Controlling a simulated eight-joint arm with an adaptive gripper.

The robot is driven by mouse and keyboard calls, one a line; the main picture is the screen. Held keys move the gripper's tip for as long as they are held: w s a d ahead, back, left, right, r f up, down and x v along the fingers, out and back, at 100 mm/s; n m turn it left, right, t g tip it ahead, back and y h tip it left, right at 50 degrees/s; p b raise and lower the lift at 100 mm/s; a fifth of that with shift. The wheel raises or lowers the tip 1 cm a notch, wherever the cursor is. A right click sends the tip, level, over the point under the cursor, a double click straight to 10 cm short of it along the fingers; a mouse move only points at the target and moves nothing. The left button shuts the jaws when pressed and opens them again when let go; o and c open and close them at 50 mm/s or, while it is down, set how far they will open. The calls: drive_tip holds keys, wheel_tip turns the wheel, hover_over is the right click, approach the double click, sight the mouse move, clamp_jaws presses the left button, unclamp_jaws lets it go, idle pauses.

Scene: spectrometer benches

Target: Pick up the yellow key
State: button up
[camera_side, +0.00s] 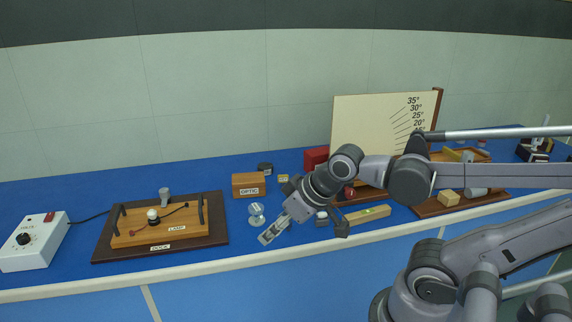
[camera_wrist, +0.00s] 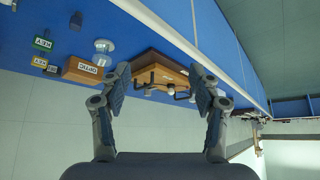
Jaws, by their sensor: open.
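A small yellow block (camera_wrist: 39,62) with a white label reading KEY is at the far left of the wrist view, beside a green key block (camera_wrist: 42,43). In the side view a small yellow labelled block (camera_side: 283,178), apparently the same key, sits on the blue bench behind my gripper, right of the OPTIC box. My gripper (camera_side: 304,228) is above the front part of the bench, apart from the key. In the wrist view my gripper (camera_wrist: 160,76) has its fingers spread wide with nothing held between them. The green key is hidden in the side view.
The wooden OPTIC box (camera_side: 248,185), a dark round piece (camera_side: 265,169) and a glass-like disc piece (camera_side: 256,214) stand near the key. The lamp board on its dock (camera_side: 160,245) is left. A red box (camera_side: 315,158), a level (camera_side: 368,215) and an angle board (camera_side: 370,120) are right.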

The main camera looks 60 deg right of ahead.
drive_tip(key=m+h, duration=1)
drive_tip(key=m, duration=0.1)
approach(283, 177)
drive_tip(key=shift+w+d+g, duration=0.3)
drive_tip(key=shift+w, duration=0.1)
drive_tip(key=shift+x, duration=4.95)
drive_tip(key=c, duration=1.2)
